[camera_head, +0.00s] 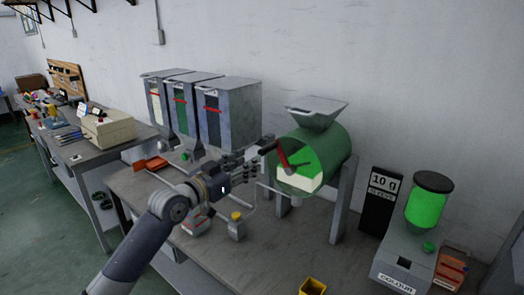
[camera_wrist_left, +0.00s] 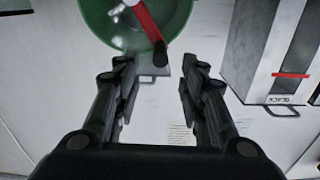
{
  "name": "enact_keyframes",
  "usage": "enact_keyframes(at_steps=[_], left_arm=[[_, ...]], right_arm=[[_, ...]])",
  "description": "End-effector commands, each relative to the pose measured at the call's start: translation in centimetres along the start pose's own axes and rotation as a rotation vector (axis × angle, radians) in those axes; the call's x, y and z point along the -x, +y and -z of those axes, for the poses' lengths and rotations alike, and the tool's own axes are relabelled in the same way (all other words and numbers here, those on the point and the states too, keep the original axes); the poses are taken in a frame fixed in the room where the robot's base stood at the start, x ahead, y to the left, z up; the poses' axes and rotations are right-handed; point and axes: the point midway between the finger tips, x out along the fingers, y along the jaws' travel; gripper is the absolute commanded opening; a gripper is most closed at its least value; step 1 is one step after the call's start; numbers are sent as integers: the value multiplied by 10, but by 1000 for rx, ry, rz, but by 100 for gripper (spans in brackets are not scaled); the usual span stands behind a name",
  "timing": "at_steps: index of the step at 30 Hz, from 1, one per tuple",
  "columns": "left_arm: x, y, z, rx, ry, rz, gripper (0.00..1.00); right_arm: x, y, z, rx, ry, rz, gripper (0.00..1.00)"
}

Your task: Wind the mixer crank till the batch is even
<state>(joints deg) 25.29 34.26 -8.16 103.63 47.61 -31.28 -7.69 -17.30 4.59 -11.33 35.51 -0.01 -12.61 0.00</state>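The mixer is a green drum (camera_head: 335,147) on grey legs with a grey hopper (camera_head: 317,112) on top. Its front face shows a pale layer (camera_head: 300,180) low down and green above. The red crank arm (camera_head: 283,158) is on the front, with a black handle (camera_head: 268,147). My left gripper (camera_head: 262,152) is at the handle. In the left wrist view, the fingers (camera_wrist_left: 158,68) are apart, and the red crank arm (camera_wrist_left: 148,20) and dark handle (camera_wrist_left: 161,52) show just beyond and between the fingertips. I see no finger touching the handle. My right gripper is out of view.
Several grey bins (camera_head: 228,112) stand left of the mixer. A black scale display (camera_head: 379,200) and a colour doser with green container (camera_head: 427,203) stand to the right. A yellow box (camera_head: 312,287) and a yellow-capped bottle (camera_head: 237,227) are in front.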

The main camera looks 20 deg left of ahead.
Motion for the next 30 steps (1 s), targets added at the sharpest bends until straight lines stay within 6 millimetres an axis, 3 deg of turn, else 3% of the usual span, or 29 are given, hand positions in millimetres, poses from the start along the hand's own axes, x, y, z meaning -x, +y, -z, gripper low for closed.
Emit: enact_keyframes(at_steps=[9, 15, 29, 30], left_arm=[[-56, 0, 4, 0, 0, 1, 38], [-80, 0, 2, -2, 0, 1, 38], [-90, 0, 0, -4, 1, 1, 38], [-90, 0, 0, -4, 0, 1, 33]], right_arm=[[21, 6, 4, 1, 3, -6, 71], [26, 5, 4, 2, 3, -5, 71], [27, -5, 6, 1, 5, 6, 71], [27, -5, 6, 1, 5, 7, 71]])
